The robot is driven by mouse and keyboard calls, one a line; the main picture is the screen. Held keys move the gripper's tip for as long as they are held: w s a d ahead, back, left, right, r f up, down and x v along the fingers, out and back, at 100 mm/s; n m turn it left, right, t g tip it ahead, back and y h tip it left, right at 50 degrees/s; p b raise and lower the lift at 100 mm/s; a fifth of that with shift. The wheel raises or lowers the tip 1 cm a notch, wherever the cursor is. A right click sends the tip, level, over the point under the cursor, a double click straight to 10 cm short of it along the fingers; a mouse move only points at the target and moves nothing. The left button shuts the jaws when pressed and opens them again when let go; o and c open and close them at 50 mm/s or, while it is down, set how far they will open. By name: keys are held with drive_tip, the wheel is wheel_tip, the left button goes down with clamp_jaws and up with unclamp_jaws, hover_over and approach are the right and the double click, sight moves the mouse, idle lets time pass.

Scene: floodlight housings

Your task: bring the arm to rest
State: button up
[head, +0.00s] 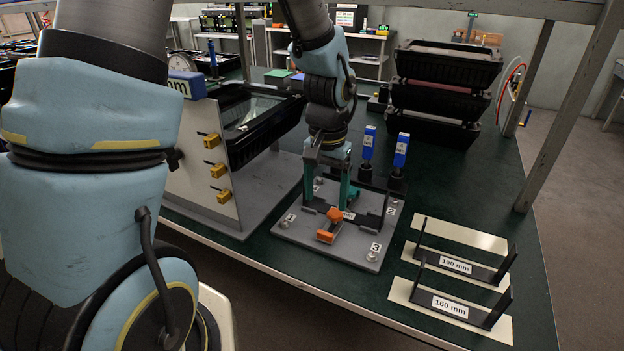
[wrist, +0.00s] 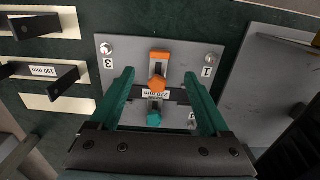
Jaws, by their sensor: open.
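My gripper (head: 328,192) hangs over the grey fixture plate (head: 290,238) on the green bench. Its two teal fingers stand apart, and in the wrist view my gripper (wrist: 158,82) shows nothing held between them. A black bracket (head: 374,220) with a white mm label sits in the fixture, below and between the fingers; it also shows in the wrist view (wrist: 176,96). I cannot tell whether the fingers touch it. An orange toggle clamp (head: 328,232) is at the fixture's front, its end close to the bracket. A teal knob (wrist: 154,119) shows behind the bracket.
Brackets labelled 190 mm (head: 456,265) and 160 mm (head: 450,306) lie on pale strips at right. Blue-tagged tools (head: 401,150) stand behind the fixture. A panel with yellow clamps (head: 212,140) holds a black housing (head: 250,118) at left. Stacked black housings (head: 440,95) stand behind.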

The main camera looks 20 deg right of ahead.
drive_tip(key=shift+a, duration=0.1)
drive_tip(key=w+a+r+n, duration=0.1)
drive_tip(key=a+r+n, duration=0.2)
drive_tip(key=a, duration=0.9)
drive_tip(key=a+r+n+t, duration=0.1)
drive_tip(key=a+r+n, duration=0.2)
drive_tip(key=a, duration=0.9)
drive_tip(key=shift+w+a+n+t, duration=0.3)
drive_tip(key=shift+w+a+n, duration=0.05)
drive_tip(key=shift+n, duration=0.35)
drive_tip(key=shift+d+r, duration=0.1)
drive_tip(key=shift+c, duration=0.3)
